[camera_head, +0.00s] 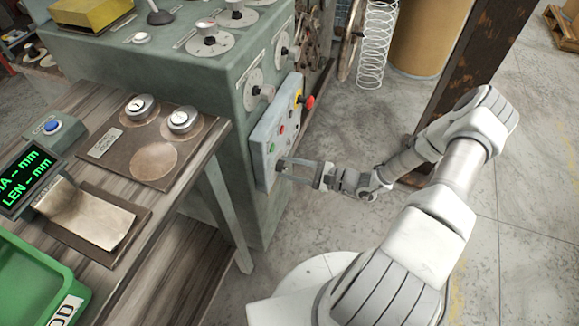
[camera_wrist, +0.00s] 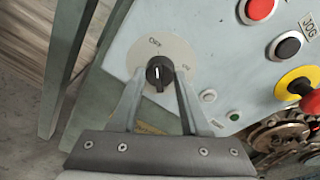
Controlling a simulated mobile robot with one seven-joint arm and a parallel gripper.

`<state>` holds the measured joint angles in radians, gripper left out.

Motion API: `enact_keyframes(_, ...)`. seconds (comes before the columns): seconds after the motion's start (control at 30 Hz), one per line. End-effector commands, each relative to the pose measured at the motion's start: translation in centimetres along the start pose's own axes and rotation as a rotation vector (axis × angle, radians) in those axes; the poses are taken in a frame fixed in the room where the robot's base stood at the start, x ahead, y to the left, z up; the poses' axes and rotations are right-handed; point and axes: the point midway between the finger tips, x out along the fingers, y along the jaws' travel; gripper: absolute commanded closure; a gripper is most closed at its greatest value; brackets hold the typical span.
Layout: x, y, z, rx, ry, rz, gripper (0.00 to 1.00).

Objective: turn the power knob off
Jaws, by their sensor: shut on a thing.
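The power knob (camera_wrist: 159,72) is a small black knob with a white pointer line on a round beige plate, set in the pale blue-grey control panel (camera_wrist: 110,62). The pointer runs nearly straight up in the wrist view, toward a small label at the plate's top that is hard to read. My gripper (camera_wrist: 160,76) is shut on the knob, one finger on each side.
The panel also carries a red button (camera_wrist: 260,9), a black button (camera_wrist: 288,46) and a red emergency stop on yellow (camera_wrist: 300,86). A workbench (camera_head: 160,235) stands to the left. A wire coil (camera_head: 376,45) and a rusty post (camera_head: 470,75) are behind my arm.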

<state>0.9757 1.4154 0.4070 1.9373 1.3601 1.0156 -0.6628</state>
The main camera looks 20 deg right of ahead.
Motion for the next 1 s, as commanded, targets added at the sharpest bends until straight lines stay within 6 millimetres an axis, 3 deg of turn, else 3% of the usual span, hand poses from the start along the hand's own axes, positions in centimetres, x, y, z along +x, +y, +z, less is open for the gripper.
enact_keyframes(0.6, -0.07, 0.03, -0.04, -0.042, 0.004, -0.003, 1.00)
enact_keyframes(0.63, -0.07, 0.03, -0.04, -0.042, 0.004, -0.003, 0.51)
enact_keyframes(0.7, -0.06, 0.03, -0.04, -0.042, 0.004, -0.003, 0.38)
enact_keyframes(0.8, -0.04, 0.02, -0.03, -0.041, 0.004, -0.003, 0.25)
enact_keyframes(1.0, -0.02, 0.01, -0.01, -0.041, 0.003, -0.003, 0.25)
